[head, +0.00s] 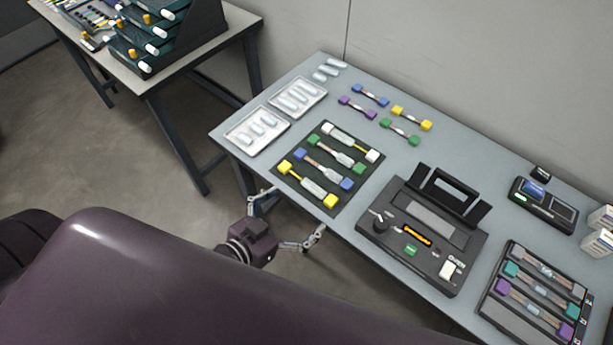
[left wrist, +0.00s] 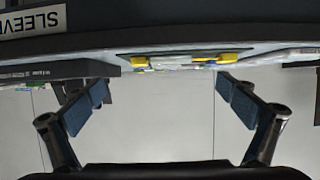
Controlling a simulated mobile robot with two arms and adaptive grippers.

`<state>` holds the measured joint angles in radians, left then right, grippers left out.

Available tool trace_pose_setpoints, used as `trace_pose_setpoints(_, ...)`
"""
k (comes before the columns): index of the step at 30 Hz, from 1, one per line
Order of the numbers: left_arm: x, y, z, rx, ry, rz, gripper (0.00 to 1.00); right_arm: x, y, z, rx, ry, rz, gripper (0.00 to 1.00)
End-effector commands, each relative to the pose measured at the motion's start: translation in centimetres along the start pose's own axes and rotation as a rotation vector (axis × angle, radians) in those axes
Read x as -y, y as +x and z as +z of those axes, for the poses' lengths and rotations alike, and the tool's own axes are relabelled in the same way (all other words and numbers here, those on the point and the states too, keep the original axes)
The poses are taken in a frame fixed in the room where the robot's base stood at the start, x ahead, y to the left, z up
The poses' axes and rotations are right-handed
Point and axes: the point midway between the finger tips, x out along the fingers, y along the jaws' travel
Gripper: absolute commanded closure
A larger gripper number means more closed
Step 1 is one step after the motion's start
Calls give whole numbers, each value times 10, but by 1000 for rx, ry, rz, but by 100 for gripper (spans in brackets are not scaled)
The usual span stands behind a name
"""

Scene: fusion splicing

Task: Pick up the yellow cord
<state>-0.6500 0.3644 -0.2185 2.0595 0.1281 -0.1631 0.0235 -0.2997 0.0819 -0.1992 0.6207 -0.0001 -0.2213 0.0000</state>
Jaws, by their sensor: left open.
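A cord with yellow end blocks (head: 330,201) lies in the front row of a dark mat (head: 283,181) near the table's front edge. A pale sleeve covers its middle. In the left wrist view a yellow-ended cord (left wrist: 228,59) lies across the upper middle, beyond and between my fingertips. My left gripper (head: 290,216) is open and empty, just off the table's front edge near the mat, apart from the cord. Its spread fingers also show in the left wrist view (left wrist: 163,88). A second yellow-ended cord (head: 425,124) lies loose at the back. My right gripper is not in view.
Blue-ended (head: 346,184) and white-ended (head: 373,156) cords share the mat. White trays (head: 230,136) stand to its left. A black splicer (head: 400,262) stands to its right, with a cord rack (head: 485,303) farther right. Another table (head: 165,88) stands behind at left.

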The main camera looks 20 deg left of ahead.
Motion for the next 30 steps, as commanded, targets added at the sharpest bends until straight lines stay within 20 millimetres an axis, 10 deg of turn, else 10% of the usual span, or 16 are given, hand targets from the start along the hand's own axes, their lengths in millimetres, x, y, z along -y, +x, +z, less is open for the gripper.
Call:
trace_pose_setpoints(26, 3, 68, 0, 1, 0, 0, 1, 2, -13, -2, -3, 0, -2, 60)
trace_pose_setpoints(30, 3, 68, 0, 1, 0, 0, 17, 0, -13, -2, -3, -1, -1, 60)
